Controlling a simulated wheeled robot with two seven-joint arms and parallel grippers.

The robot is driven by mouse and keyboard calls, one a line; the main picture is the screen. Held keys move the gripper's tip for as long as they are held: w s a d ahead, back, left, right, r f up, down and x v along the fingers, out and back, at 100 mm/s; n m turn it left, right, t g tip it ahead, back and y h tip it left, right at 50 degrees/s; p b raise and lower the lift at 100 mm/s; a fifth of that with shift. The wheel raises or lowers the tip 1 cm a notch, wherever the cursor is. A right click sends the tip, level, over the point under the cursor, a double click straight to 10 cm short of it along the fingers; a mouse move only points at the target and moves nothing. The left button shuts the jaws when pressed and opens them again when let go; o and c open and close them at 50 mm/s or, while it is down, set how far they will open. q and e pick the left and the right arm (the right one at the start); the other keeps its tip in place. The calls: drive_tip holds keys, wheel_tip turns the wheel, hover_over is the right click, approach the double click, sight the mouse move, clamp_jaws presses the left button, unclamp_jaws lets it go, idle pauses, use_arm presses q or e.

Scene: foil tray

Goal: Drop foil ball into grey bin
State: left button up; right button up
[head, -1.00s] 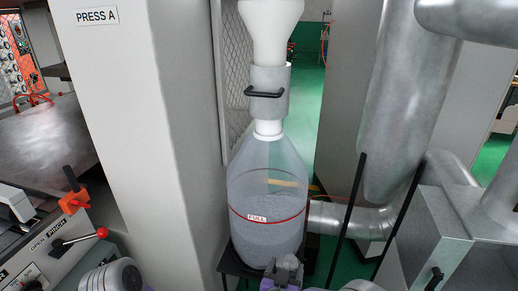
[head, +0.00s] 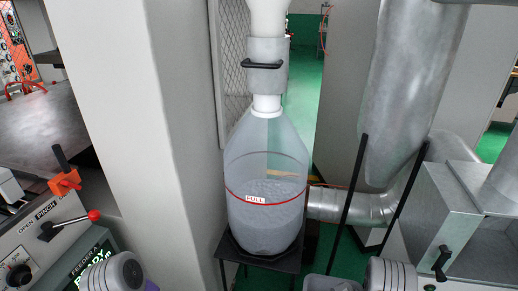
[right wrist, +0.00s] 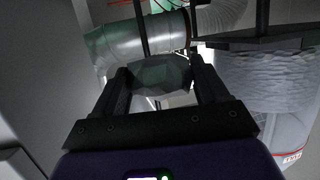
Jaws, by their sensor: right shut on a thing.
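In the right wrist view, my right gripper (right wrist: 160,66) is shut on the foil ball (right wrist: 160,76), a dark, faceted grey lump between its two black fingers. The ball is held in the air. In the head view the ball and both gripper tips are out of sight; only grey, rounded parts of my arms show at the bottom edge. I cannot clearly make out the grey bin. A pale grey edge shows at the bottom of the head view, but I cannot tell what it belongs to.
A clear collection bag (head: 265,205) marked FULL stands on a black stand (head: 262,262) below a white duct. A silver pipe (head: 345,205) runs behind it. A metal box (head: 455,215) stands right. A control panel with an orange clamp (head: 64,183) is at left. Green floor shows between.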

drive_tip(key=shift+s+d+f, duration=0.1)
drive_tip(key=shift+s+f, duration=0.05)
drive_tip(key=shift+f, duration=0.15)
wheel_tip(320, 180, down, 6)
drive_tip(key=b, duration=0.4)
drive_tip(key=shift+r, duration=0.1)
drive_tip(key=o, duration=1.1)
drive_tip(key=shift+r, duration=0.1)
drive_tip(key=p+v, duration=0.1)
drive_tip(key=v, duration=0.6)
drive_tip(key=shift+s+p, duration=0.25)
drive_tip(key=shift+p, duration=0.05)
